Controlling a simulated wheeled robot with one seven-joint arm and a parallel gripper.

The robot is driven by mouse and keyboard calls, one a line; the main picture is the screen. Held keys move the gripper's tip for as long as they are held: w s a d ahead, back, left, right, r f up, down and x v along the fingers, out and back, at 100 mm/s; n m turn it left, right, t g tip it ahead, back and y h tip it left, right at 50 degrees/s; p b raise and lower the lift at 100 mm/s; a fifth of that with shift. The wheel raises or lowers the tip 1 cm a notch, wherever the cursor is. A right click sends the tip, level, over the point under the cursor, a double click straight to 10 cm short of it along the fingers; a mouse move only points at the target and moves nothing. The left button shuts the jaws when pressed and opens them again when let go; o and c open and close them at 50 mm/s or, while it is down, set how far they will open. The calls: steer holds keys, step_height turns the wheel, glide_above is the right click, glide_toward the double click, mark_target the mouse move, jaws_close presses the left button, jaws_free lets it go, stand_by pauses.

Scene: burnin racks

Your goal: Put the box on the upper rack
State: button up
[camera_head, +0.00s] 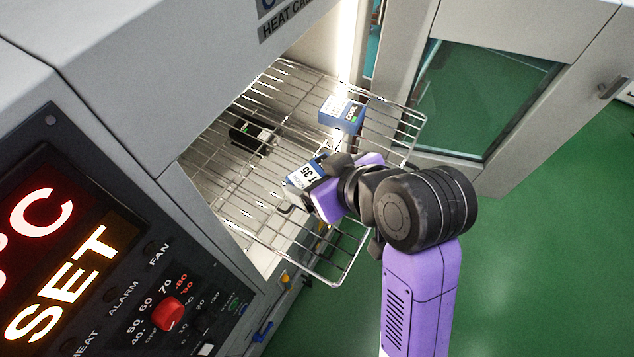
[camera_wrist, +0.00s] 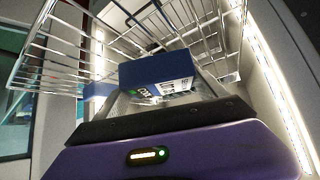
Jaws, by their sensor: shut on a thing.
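My gripper (camera_head: 322,190) is shut on a blue and white box (camera_head: 301,174) with a "35" label. The held box also shows in the wrist view (camera_wrist: 158,72), in front of the jaws. In the head view my gripper and box overlap a wire rack (camera_head: 347,268) that reaches out of the open cabinet. I cannot tell whether the box touches the wires. The rack also shows in the wrist view (camera_wrist: 50,62). My gripper and arm hide part of the rack's front edge. Whether another rack lies below is unclear.
A second blue and white box (camera_head: 341,114), marked "COOL", stands on the rack farther back. A dark object (camera_head: 252,134) lies deeper in the cabinet. The open glass door (camera_head: 478,95) is to the right. The control panel (camera_head: 120,270) is at lower left.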

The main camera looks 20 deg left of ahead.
steer(key=shift+f, duration=1.75)
steer(key=o, duration=1.5)
steer(key=shift+f, duration=0.1)
steer(key=v, duration=1.2)
